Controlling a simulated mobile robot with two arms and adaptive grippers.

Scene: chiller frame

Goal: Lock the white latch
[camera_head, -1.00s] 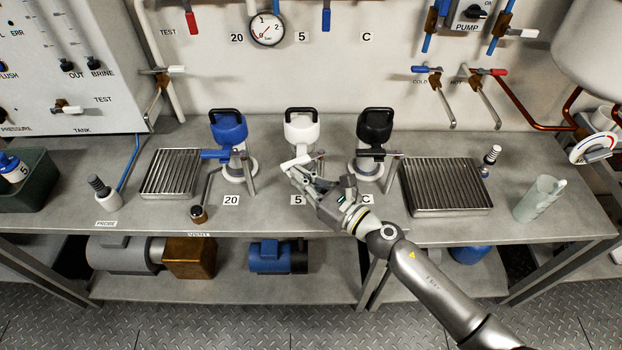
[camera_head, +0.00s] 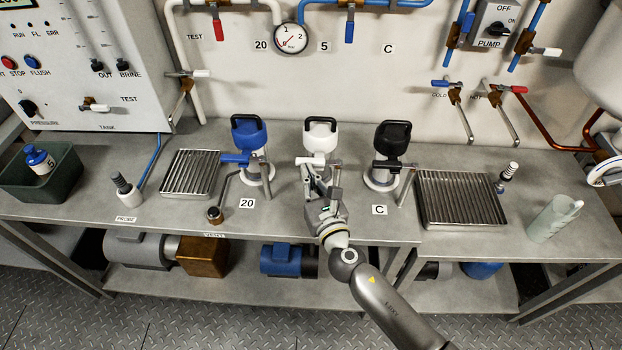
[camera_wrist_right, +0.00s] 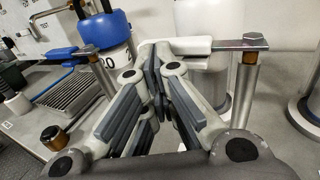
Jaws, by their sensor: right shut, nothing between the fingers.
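The white latch (camera_head: 311,160) is a white lever at the front of the white-capped canister (camera_head: 320,136), in the middle of the bench. In the right wrist view its white handle (camera_wrist_right: 190,46) lies level, running left from a metal plate on a post (camera_wrist_right: 245,85). My right gripper (camera_head: 313,177) is shut and empty, just in front of and below the handle. In the wrist view its fingertips (camera_wrist_right: 153,62) are close to the handle's left part; I cannot tell whether they touch it. My left gripper is not in view.
A blue-capped canister (camera_head: 249,134) with a blue lever stands to the left, and a black-capped one (camera_head: 391,139) with a black lever to the right. Grated trays (camera_head: 461,224) lie further out.

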